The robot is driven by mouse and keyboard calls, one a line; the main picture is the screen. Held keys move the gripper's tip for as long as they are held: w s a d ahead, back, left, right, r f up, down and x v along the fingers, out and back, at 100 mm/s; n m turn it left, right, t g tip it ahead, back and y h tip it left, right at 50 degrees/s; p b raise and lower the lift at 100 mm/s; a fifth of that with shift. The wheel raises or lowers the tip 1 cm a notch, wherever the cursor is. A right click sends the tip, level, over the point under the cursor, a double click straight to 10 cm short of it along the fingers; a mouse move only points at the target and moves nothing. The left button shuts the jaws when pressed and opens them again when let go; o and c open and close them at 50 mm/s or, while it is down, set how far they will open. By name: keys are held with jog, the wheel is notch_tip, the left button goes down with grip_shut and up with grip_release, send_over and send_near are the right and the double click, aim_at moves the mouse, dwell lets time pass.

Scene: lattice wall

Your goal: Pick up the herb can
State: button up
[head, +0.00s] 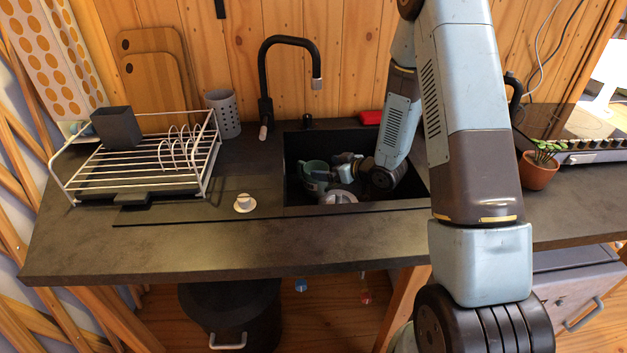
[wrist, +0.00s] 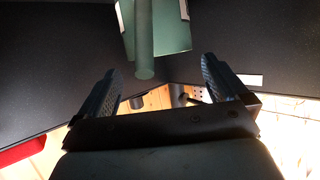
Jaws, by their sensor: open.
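A green can (head: 315,174), apparently the herb can, is down in the dark sink (head: 293,160). In the wrist view a green object (wrist: 168,32) with a rounded bar across a flat green face shows at the top; it appears to be the same can. My gripper (head: 338,170) reaches down into the sink beside the can. In the wrist view my gripper (wrist: 162,72) is open, its fingers apart. The end of the green bar lies between the fingertips in the picture; I cannot tell whether it touches them. My arm hides the sink's right part.
A grey round object (head: 340,197) is at the sink's front. The black faucet (head: 290,42) and red item (head: 370,117) stand behind. The front-left counter is clear.

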aim_at(317, 168)
jog(key=x, duration=0.4)
jog(key=shift+f, duration=0.35)
jog(key=shift+c, duration=0.2)
